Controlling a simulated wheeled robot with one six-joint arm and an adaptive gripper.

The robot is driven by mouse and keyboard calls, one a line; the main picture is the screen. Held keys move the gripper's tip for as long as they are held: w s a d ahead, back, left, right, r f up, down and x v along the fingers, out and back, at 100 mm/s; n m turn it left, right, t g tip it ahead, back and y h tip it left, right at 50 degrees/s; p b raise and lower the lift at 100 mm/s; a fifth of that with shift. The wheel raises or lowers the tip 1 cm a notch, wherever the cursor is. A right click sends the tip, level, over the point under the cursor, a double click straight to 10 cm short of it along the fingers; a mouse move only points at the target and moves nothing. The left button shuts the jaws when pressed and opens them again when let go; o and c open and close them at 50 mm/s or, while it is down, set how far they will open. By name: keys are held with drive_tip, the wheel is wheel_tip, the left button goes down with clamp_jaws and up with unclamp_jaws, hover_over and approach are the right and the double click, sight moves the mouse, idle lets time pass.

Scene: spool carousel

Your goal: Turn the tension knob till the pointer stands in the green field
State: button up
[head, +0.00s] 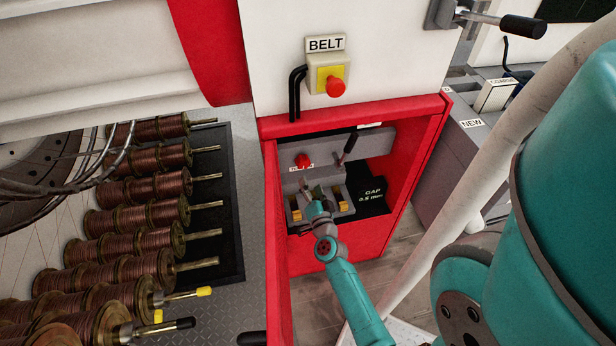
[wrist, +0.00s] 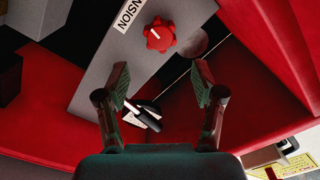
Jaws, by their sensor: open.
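The red tension knob (wrist: 160,35) sits on a grey plate in the wrist view, beside a white label of which only "NSION" shows. A pale line marks the knob's face. In the head view the knob (head: 303,160) is on the grey panel inside the red cabinet. My gripper (wrist: 161,82) is open and empty. Its fingers stand apart, short of the knob and not touching it. In the head view my gripper (head: 312,190) is below the knob in the cabinet opening. I cannot make out a pointer scale or green field in either view.
Red cabinet walls (head: 421,150) close in on the sides. A black-handled lever (head: 349,146) stands right of the knob. Yellow-marked blocks sit beside my gripper. A red belt button (head: 335,86) is above. Copper spools (head: 144,188) lie at left.

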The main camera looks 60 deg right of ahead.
sight(304, 167)
drive_tip(key=shift+v, duration=0.85)
drive_tip(key=w+d+n, duration=0.2)
drive_tip(key=d+n, duration=0.1)
drive_tip(key=w+d+n, duration=0.3)
drive_tip(key=n, duration=0.1)
drive_tip(key=w+d+n, duration=0.3)
drive_tip(key=shift+f, duration=0.3)
drive_tip(key=c, duration=1.1)
drive_tip(key=shift+c, duration=0.2)
